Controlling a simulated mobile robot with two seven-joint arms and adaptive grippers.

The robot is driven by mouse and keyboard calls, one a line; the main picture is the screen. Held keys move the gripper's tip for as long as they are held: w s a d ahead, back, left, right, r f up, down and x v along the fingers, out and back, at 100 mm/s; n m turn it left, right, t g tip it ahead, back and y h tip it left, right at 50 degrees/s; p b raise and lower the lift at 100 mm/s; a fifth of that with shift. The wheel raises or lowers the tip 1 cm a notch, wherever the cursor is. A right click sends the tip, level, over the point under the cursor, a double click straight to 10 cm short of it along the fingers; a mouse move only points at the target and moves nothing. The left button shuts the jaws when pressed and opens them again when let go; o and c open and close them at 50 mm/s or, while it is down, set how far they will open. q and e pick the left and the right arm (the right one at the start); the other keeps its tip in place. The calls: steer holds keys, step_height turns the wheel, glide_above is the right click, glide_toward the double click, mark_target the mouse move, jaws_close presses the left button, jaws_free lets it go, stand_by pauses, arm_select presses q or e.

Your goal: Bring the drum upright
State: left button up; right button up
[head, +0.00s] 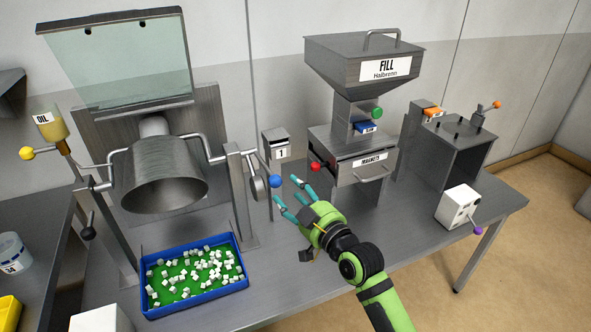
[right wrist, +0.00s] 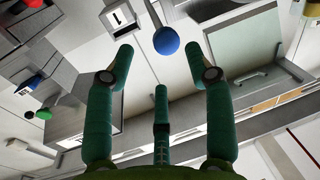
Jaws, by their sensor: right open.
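The metal drum (head: 165,178) hangs tilted in its frame in the head view, its open mouth facing down and forward above the blue tray. A bent crank with a blue ball knob (head: 275,181) sits on the right side of the drum's frame. My right gripper (head: 286,190) is open and empty, just right of the blue knob and apart from it. In the right wrist view the blue knob (right wrist: 166,40) shows ahead of the spread fingers, between the tips. My left gripper is not in view.
The blue tray (head: 152,306) holds many white cubes on a green bottom, below the drum. The glass hood (head: 130,60) stands raised behind it. The fill hopper (head: 362,65) and magnets drawer (head: 375,165) stand right of my gripper. A yellow-knobbed lever (head: 27,153) is at left.

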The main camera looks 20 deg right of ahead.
mark_target(278, 184)
steer(key=w, duration=0.1)
steer(key=w+a, duration=0.1)
steer(key=w+a+p, duration=0.1)
steer(key=shift+w+r, duration=0.1)
steer(key=shift+r, duration=0.15)
steer(key=shift+w+f, duration=0.15)
steer(key=shift+w, duration=0.9)
steer(key=shift+w+a+f+p, duration=0.1)
steer(key=shift+w+p, duration=0.2)
steer(key=shift+w, duration=0.15)
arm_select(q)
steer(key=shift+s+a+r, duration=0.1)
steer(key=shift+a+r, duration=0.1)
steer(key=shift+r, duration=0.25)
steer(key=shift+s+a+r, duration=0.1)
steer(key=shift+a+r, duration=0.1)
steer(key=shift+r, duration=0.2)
arm_select(e)
jaws_close()
